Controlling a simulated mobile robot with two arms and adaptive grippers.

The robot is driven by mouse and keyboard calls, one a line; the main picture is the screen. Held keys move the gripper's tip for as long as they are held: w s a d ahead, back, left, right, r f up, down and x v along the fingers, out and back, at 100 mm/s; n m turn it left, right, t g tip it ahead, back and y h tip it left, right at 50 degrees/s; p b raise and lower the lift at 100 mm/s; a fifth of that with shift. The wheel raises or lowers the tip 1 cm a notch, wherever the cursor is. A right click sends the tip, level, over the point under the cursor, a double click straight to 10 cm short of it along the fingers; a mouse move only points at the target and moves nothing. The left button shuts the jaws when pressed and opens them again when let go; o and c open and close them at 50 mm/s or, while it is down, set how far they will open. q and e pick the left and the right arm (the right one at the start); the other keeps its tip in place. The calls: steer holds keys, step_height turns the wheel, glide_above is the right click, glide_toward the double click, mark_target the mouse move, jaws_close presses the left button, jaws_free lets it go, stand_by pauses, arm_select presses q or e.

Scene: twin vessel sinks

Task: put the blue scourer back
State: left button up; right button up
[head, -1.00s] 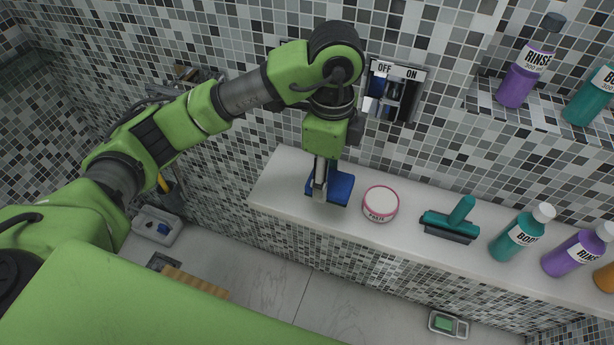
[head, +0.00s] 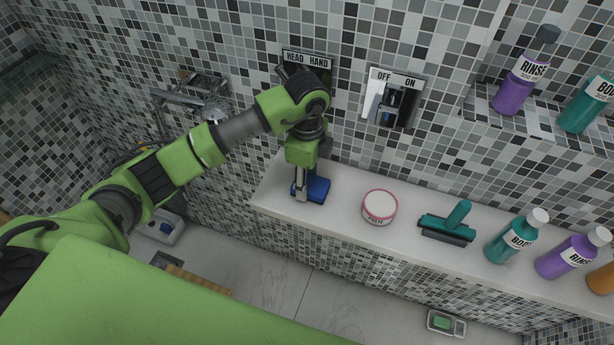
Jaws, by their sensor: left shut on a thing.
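The blue scourer (head: 317,189) is at the left end of the white ledge (head: 340,218). My left gripper (head: 301,194) points down at it and is shut on it. The fingers hide part of the scourer's left side. I cannot tell whether the scourer touches the ledge or hangs just above it. My right gripper is not in view.
A soap dish (head: 446,323) lies on the floor.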

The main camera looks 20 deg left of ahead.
arm_select(q)
steer(key=shift+f, duration=0.2)
steer(key=o, duration=1)
steer(key=shift+r, duration=0.1)
steer(key=shift+r, duration=0.25)
steer(key=shift+w+r, duration=0.1)
steer(key=shift+r, duration=0.2)
steer(key=shift+r+b, duration=1)
steer(key=shift+r, duration=4.6)
